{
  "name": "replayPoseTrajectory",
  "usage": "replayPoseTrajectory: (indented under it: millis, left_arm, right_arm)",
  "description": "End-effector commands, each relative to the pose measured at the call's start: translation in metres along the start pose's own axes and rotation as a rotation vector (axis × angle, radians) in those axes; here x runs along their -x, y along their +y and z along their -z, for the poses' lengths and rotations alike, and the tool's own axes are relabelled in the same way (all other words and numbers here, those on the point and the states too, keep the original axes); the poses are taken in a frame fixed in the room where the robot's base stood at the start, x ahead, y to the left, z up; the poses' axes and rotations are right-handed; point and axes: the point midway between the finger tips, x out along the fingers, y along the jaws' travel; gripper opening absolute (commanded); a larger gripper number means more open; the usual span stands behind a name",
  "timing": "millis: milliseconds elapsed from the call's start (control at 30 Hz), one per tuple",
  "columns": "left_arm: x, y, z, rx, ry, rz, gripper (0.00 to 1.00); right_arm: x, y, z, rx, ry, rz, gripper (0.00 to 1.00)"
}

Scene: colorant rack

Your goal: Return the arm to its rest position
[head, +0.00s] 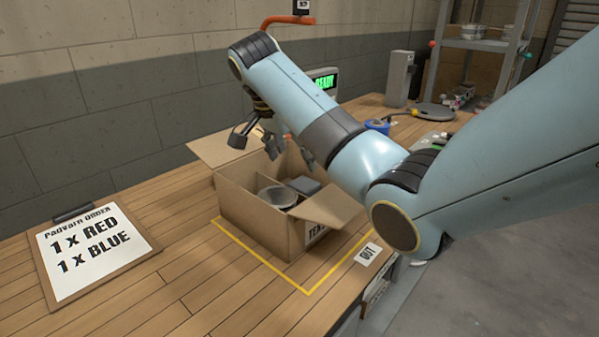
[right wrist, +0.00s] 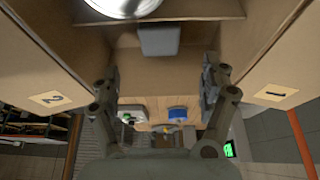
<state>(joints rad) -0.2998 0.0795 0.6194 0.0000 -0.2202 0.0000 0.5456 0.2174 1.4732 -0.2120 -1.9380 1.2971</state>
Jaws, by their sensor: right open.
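My right arm reaches in from the right in the head view. My right gripper (head: 290,150) hangs above the back of an open cardboard box (head: 245,207). It is open, and I see nothing between its fingers. The right wrist view shows the two fingers (right wrist: 160,90) spread apart, with the box's flaps on both sides. A round metal can (head: 278,196) and a dark grey block-like item (head: 303,185) are in the box. Both also show at the top of the right wrist view, the can (right wrist: 122,6) and the grey item (right wrist: 159,40). My left gripper is out of view.
The box stands inside a yellow outline (head: 262,262) on the wooden table. A clipboard (head: 95,247) reading 1 x red, 1 x blue lies at left. A blue container (head: 377,126) and a green READY display (head: 325,82) are behind.

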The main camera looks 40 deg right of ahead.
Motion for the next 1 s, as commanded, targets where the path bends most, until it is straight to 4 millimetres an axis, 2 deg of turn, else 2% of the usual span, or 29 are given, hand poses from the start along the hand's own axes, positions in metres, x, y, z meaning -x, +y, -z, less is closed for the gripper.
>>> replayPoseTrajectory:
  millis: [100, 233, 800, 867, 1000]
  left_arm:
    - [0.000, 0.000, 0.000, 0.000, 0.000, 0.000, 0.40]
    - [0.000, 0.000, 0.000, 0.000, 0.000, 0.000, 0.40]
    - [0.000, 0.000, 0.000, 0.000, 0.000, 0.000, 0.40]
    - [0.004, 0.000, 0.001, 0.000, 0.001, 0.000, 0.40]
    - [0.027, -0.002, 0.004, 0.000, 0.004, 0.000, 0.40]
  right_arm:
    - [0.017, -0.001, -0.001, 0.001, 0.000, 0.002, 0.79]
    - [0.025, 0.000, -0.001, 0.001, -0.001, 0.000, 0.79]
    - [0.027, 0.000, 0.000, 0.001, 0.000, -0.001, 0.79]
    - [0.030, 0.000, 0.001, 0.001, 0.000, -0.001, 0.79]
    - [0.053, 0.000, 0.011, -0.001, 0.000, 0.002, 0.79]
